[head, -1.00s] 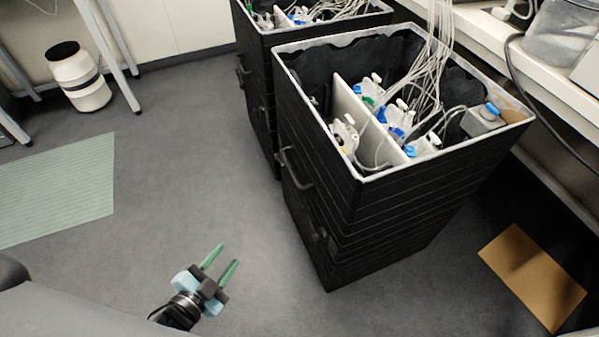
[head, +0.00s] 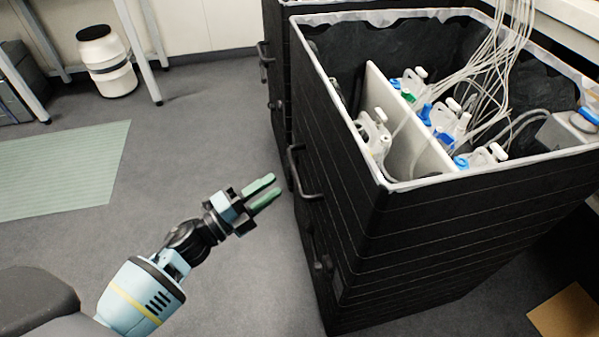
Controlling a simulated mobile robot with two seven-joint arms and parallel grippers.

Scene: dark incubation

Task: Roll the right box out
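The right box (head: 440,232) is a tall black ribbed bin with a white rim. It stands on the grey floor and fills the right half of the head view. Two dark handles show on its left face, an upper handle (head: 302,172) and a lower handle (head: 320,252). My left gripper (head: 268,192) has green fingers, parted with a gap between them, and is empty. It points right toward the box's left face, a little left of and below the upper handle in the picture. I cannot tell the exact distance. My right gripper is not in view.
Bottles with white and blue caps (head: 430,115) and many thin tubes stand inside the box. Another black box (head: 276,75) stands behind it. A white canister (head: 106,60) stands by a table leg. A green mat (head: 65,170) and a cardboard piece (head: 568,315) lie on the floor.

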